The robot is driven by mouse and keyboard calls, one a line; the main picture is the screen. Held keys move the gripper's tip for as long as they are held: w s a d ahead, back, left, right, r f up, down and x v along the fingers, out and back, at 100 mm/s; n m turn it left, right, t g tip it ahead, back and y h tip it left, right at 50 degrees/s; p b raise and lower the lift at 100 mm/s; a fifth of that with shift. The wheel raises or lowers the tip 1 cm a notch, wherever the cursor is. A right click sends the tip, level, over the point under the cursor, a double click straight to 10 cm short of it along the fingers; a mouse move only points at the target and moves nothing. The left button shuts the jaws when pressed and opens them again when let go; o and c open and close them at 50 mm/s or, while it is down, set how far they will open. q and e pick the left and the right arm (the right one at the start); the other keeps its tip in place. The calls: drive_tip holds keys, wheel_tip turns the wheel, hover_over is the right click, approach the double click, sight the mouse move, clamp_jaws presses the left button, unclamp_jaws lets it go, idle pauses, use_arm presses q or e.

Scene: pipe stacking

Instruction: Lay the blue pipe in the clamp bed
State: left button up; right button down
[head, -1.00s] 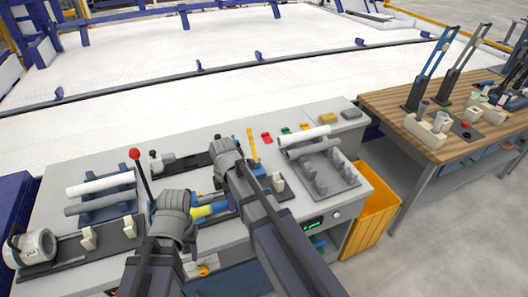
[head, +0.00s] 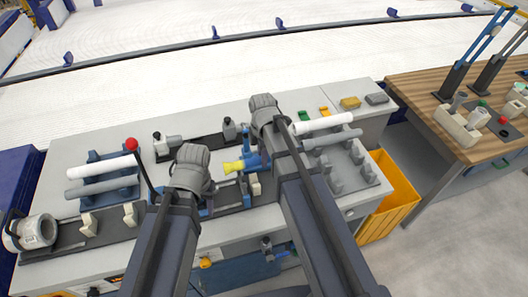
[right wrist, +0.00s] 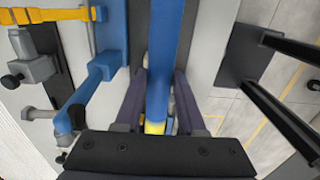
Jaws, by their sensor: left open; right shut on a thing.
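The blue pipe (head: 262,161) has a yellow end (head: 233,167) and shows partly behind my right arm in the head view. In the right wrist view the blue pipe (right wrist: 165,50) runs lengthwise between the fingers of my right gripper (right wrist: 159,92), which is shut on it. My right gripper (head: 263,112) hides its own fingers in the head view. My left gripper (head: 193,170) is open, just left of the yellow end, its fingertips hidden. The clamp bed (head: 228,200) appears to be the dark fixture below, partly hidden by both arms. I cannot tell whether the pipe touches it.
A left rack (head: 108,158) holds a white and a grey pipe; a right rack (head: 365,170) also has pipes. A lever with a red knob (head: 131,144) stands beside my left arm. A yellow bin (head: 395,195) is at right.

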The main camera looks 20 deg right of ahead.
use_arm(q)
drive_tip(key=shift+w+f, duration=0.1)
use_arm(e)
drive_tip(key=shift+w+d+f, duration=0.1)
drive_tip(key=shift+d+f, duration=0.05)
use_arm(q)
wheel_tip(320, 180, down, 10)
drive_tip(key=b, duration=1)
drive_tip(key=shift+f+b, duration=0.2)
drive_tip(key=shift+b, duration=0.2)
use_arm(e)
wheel_tip(320, 180, down, 10)
drive_tip(key=shift+f, duration=0.2)
drive_tip(key=shift+c, duration=2.1)
unclamp_jaws()
use_arm(q)
drive_tip(key=shift+r, duration=0.1)
use_arm(e)
drive_tip(key=shift+r, duration=0.1)
wheel_tip(320, 180, up, 8)
drive_tip(key=p, duration=0.8)
use_arm(q)
wheel_tip(320, 180, up, 8)
drive_tip(key=shift+f, duration=0.2)
